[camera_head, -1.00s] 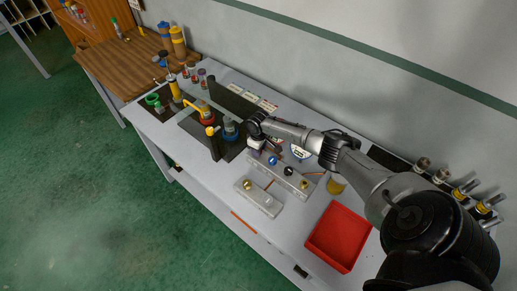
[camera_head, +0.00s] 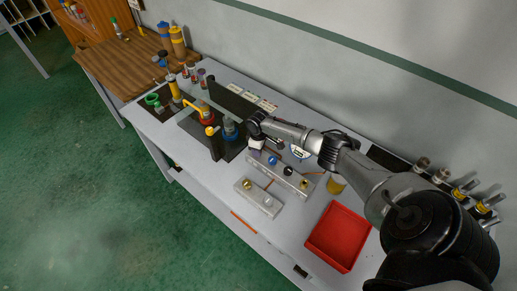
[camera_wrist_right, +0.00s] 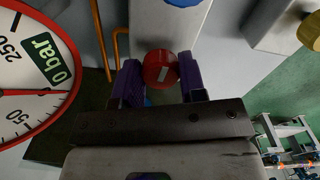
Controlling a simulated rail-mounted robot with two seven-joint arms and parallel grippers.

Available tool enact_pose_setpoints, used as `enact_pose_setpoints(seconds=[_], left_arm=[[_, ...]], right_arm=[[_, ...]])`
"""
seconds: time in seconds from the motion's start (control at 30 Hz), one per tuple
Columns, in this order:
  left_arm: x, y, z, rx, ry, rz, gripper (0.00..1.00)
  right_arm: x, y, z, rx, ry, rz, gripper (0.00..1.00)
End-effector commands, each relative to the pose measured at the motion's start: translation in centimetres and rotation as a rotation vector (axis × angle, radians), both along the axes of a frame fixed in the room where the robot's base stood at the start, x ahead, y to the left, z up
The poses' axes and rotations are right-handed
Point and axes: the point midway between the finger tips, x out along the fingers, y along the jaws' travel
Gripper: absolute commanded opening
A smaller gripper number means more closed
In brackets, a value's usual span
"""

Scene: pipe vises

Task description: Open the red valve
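The red valve (camera_wrist_right: 161,69) is a round red knob with a white mark, seen in the right wrist view. The two purple fingers of my right gripper (camera_wrist_right: 161,82) stand on either side of it. The knob fills the gap between the fingertips, and they appear to touch its sides. In the head view my right gripper (camera_head: 257,146) is over the grey valve block (camera_head: 285,174), and my wrist hides the red valve there. My left gripper is not in view.
Blue (camera_head: 272,160) and black knobs sit along the same block. A smaller block (camera_head: 258,197) lies in front, with a red tray (camera_head: 340,236) to the right. Vises with dark posts and a yellow pipe stand left of my gripper. The front left table strip is clear.

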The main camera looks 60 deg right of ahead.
Motion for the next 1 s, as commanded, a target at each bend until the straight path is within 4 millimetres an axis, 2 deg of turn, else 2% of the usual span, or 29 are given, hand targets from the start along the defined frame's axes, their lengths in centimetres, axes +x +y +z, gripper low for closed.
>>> enact_pose_setpoints(seconds=[0.03,0.23,0.57,0.67,1.0], left_arm=[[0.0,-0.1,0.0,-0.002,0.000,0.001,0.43],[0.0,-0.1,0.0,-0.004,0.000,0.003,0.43],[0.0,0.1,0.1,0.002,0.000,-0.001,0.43],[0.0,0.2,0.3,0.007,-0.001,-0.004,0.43],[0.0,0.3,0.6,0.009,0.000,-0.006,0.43]], right_arm=[[0.0,0.0,0.1,0.000,-0.001,0.000,0.43],[0.0,0.0,0.0,0.000,-0.001,0.000,0.62],[0.0,0.0,0.5,-0.001,-0.001,0.000,0.63],[0.0,-0.1,1.6,-0.001,-0.001,0.001,0.63],[0.0,-0.1,8.2,-0.002,-0.002,0.001,0.63]])
